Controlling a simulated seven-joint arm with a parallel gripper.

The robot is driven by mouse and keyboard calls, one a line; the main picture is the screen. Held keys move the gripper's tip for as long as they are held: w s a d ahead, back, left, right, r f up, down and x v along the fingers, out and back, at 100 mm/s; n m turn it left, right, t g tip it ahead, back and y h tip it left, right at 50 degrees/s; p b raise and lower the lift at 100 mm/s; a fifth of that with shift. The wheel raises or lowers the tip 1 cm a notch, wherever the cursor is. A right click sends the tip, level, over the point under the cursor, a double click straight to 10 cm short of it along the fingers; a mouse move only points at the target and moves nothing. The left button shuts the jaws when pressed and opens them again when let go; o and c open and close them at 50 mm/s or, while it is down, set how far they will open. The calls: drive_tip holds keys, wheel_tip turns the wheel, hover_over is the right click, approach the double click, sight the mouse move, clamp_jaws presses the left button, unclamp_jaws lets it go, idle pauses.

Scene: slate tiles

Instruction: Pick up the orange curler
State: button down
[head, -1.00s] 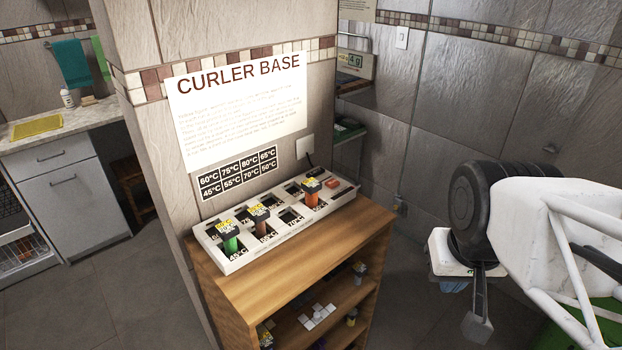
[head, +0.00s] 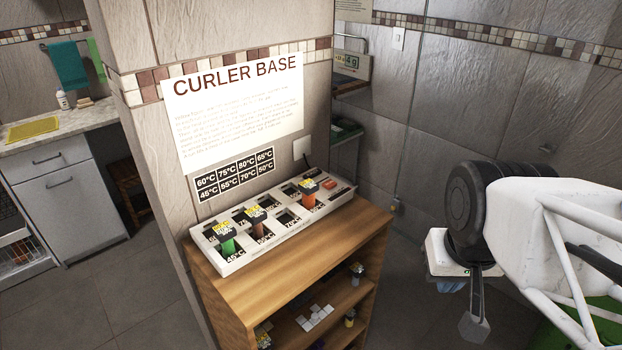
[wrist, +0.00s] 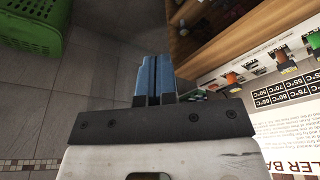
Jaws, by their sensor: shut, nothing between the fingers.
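The orange curler (head: 309,199) stands upright in a slot at the right end of the white curler base (head: 245,259), with a dark, yellow-labelled top. In the wrist view an orange curler (wrist: 233,78) shows to the right of my fingers. My gripper (wrist: 154,80) has its two blue fingers together with nothing between them. It is apart from the curler base. In the head view my arm is at the right, well away from the base, and the fingers are hard to make out there.
The base sits on a wooden shelf unit (head: 290,270) against a tiled pillar, with a green curler (head: 228,242) and a brown curler (head: 259,228) in other slots. Small items lie on the lower shelves. A green basket (wrist: 33,25) stands on the floor.

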idle(0.3)
drive_tip(key=shift+c, duration=2.1)
unclamp_jaws()
